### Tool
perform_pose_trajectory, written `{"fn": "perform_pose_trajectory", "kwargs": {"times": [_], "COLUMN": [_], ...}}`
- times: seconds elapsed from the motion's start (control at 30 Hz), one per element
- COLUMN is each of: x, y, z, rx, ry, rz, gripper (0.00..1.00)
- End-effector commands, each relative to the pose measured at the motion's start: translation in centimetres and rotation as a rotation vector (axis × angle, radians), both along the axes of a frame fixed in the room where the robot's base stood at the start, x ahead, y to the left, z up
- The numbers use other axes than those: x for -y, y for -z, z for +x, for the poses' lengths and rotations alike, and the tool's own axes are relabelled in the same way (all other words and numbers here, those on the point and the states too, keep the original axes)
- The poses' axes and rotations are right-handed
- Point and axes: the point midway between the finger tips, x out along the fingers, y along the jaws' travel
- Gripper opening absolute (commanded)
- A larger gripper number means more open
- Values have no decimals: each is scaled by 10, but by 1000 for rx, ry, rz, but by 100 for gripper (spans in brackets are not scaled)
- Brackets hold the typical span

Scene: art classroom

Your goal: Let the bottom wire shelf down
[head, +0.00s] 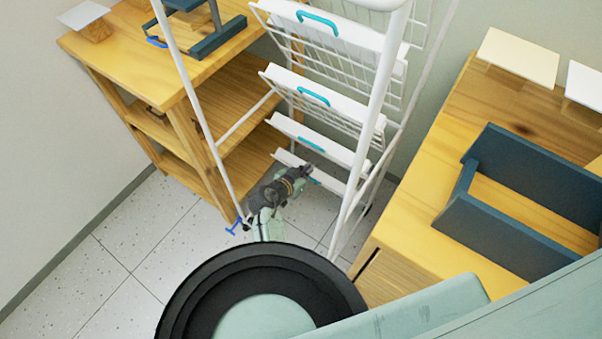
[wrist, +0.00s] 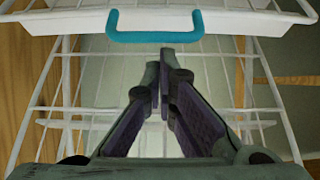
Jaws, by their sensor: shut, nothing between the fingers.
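A white wire rack (head: 377,85) holds several shelves, each with a white front edge and a teal handle. The bottom wire shelf (head: 335,184) is the lowest white strip in the head view. Its teal handle (head: 314,181) is partly hidden behind my gripper (head: 309,169). My gripper is shut and empty, at the front of the bottom shelf. In the wrist view my fingertips (wrist: 164,56) show just below a teal handle (wrist: 155,37) on a white shelf edge (wrist: 255,20). I cannot tell whether they touch it, or the shelf's exact tilt.
A wooden shelf unit (head: 185,120) stands close on the left. A wooden table (head: 410,225) with a dark blue rack (head: 500,235) stands on the right. White rack posts (head: 190,95) rise on both sides. Speckled floor (head: 130,240) is clear at the lower left.

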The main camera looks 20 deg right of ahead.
Motion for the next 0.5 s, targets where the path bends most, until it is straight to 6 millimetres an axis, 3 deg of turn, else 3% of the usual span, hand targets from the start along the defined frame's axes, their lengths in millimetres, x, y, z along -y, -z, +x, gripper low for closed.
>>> {"fn": "perform_pose_trajectory", "kwargs": {"times": [0.5], "x": [1], "y": [9], "z": [1], "rx": [-1], "ry": [-1], "rz": [1], "gripper": [0]}}
